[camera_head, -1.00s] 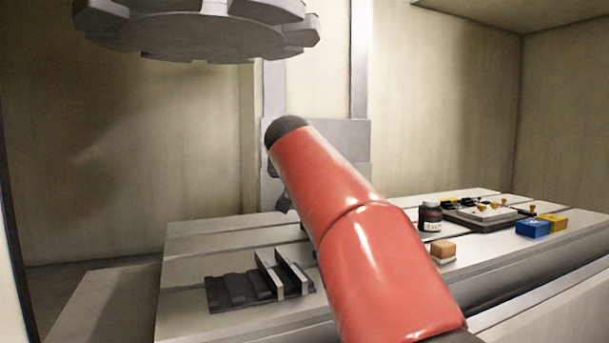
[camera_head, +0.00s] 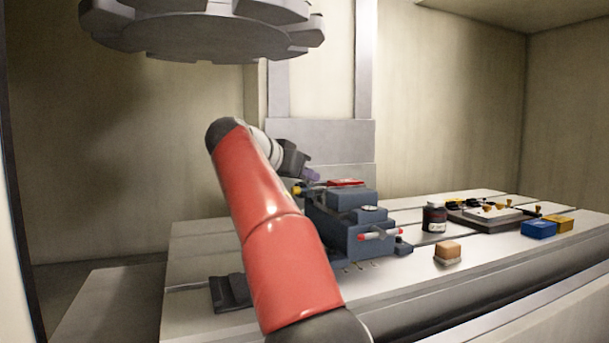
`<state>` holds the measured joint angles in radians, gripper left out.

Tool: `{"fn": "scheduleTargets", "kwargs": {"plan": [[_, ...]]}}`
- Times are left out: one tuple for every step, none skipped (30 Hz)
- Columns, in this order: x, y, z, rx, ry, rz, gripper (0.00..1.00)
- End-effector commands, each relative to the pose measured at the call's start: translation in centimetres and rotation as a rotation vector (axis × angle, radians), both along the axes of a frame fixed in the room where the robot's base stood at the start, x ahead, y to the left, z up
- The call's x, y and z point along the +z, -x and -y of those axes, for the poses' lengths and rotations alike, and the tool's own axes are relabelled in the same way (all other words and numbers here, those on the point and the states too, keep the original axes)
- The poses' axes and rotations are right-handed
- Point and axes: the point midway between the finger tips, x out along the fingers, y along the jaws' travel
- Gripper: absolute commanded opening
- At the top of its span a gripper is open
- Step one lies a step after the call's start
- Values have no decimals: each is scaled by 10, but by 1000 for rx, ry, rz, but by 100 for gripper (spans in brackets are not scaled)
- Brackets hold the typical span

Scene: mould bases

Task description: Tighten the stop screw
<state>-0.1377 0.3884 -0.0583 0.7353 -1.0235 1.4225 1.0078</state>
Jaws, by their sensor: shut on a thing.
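A blue-grey block fixture (camera_head: 345,215) stands on the slotted table, with a red part (camera_head: 346,183) on top. A red-and-white rod (camera_head: 378,235) lies across its front and a yellow-tipped piece (camera_head: 298,191) sticks out at its upper left. I cannot tell which part is the stop screw. My gripper (camera_head: 309,171) is just above and left of the fixture, shut on a small purple piece (camera_head: 313,175). I cannot tell whether that piece touches the fixture. My red arm hides the fixture's left side.
A dark ribbed rack (camera_head: 228,293) lies at the table's front left, mostly behind my arm. A tool wheel (camera_head: 205,35) hangs above.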

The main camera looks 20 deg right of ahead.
Motion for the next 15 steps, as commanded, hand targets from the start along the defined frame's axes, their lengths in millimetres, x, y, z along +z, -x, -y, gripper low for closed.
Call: {"fn": "scheduleTargets", "kwargs": {"plan": [[-1,0,-1,-2,-2,-1,0],[-1,0,-1,-4,-2,-1,0],[-1,0,-1,-5,-2,-2,0],[-1,0,-1,-5,-3,-1,0],[-1,0,-1,-6,-2,-2,0],[-1,0,-1,-6,-2,-3,0],[-1,0,-1,-6,-2,-3,0],[-1,0,-1,-6,-2,-3,0],[-1,-1,-1,-5,-2,-2,0],[-1,0,-1,-5,-2,-2,0],[-1,0,-1,-5,-2,-2,0],[-1,-1,-1,-5,-2,-2,0],[-1,-1,-1,-5,-2,-3,24],[-1,-1,-1,-5,-2,-3,28],[-1,0,-1,-5,-2,-3,33]]}}
